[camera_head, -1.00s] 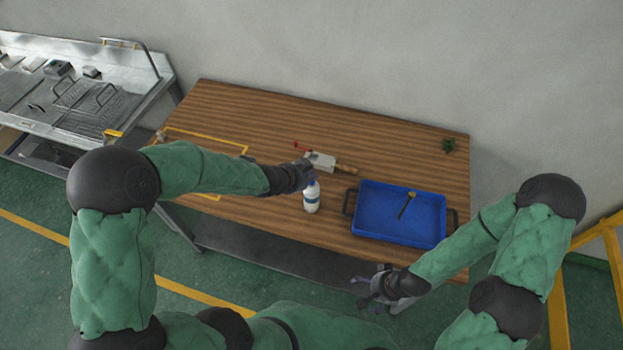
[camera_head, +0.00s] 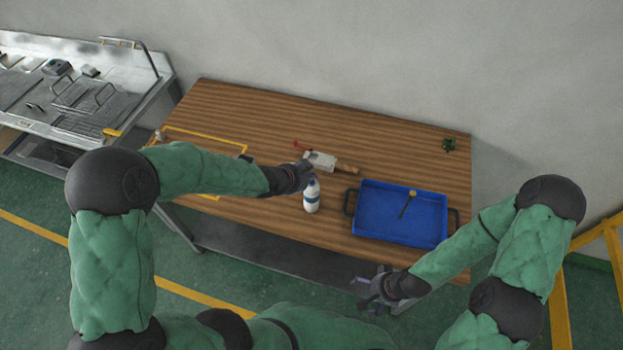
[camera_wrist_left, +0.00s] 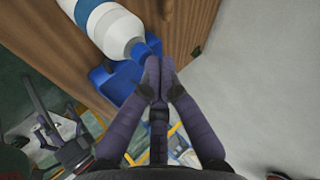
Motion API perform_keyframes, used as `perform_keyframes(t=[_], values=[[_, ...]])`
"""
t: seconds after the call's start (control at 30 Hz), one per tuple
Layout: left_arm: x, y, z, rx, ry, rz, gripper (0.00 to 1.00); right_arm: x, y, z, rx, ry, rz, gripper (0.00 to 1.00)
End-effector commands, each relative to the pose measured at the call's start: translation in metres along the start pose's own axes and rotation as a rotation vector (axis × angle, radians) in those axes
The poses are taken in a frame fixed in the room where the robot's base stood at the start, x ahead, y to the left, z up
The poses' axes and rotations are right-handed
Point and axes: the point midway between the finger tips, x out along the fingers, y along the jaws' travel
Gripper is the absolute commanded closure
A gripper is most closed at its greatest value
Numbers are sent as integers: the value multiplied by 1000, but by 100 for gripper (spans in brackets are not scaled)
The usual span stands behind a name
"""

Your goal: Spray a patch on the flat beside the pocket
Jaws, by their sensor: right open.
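A white bottle (camera_head: 311,197) with a blue band shows near the front edge of the wooden table (camera_head: 270,130). In the left wrist view the bottle (camera_wrist_left: 104,25) is large and tilted, its blue neck meeting my fingertips. My left gripper (camera_head: 304,174) is at the bottle's top; its fingers (camera_wrist_left: 160,62) are nearly together, closed at the blue neck. I cannot tell if the bottle's base touches the table. My right gripper (camera_head: 365,290) is open and empty, low in front of the table. I cannot make out a pocket.
A pale block-like tool (camera_head: 320,160) with a red part and wooden handle lies behind the bottle. A blue tray (camera_head: 375,228) holding a small tool stands right. A yellow outline (camera_head: 205,138) marks the table's left.

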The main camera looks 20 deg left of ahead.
Motion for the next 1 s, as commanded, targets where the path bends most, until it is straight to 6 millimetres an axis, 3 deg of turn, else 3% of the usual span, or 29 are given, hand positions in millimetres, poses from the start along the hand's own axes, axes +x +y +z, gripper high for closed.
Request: perform_keyframes(t=[1.0], values=[[-6,-4,-5,0,0,1,100,-5,-2,0,0,0,0,0]])
